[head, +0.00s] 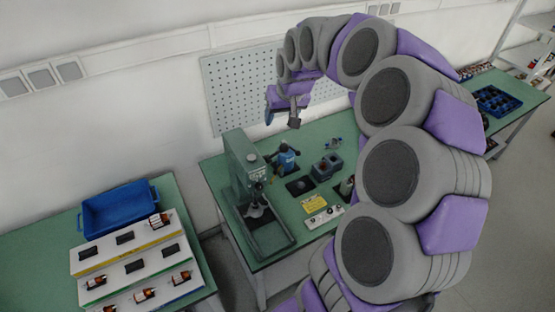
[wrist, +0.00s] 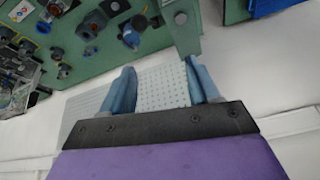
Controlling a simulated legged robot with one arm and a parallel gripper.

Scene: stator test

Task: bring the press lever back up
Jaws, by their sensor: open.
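The press (head: 240,165) is a tall green machine with a flat base at the front left of the green bench. Its lever is hard to make out; dark parts show by its head and ram, and I cannot tell the lever's angle. In the wrist view the green press body (wrist: 183,28) shows at the top, beyond the fingers. My gripper (head: 282,117) is raised above the back of the bench, in front of the pegboard, apart from the press. In the wrist view its two blue fingers (wrist: 160,70) are spread with nothing between them.
A blue device with dark knobs (head: 286,160) stands right of the press. A dark pad (head: 299,186), a yellow label block (head: 314,204) and a grey fixture (head: 327,167) lie further right. A pegboard (head: 235,88) is behind. A blue crate (head: 120,208) is on the left table.

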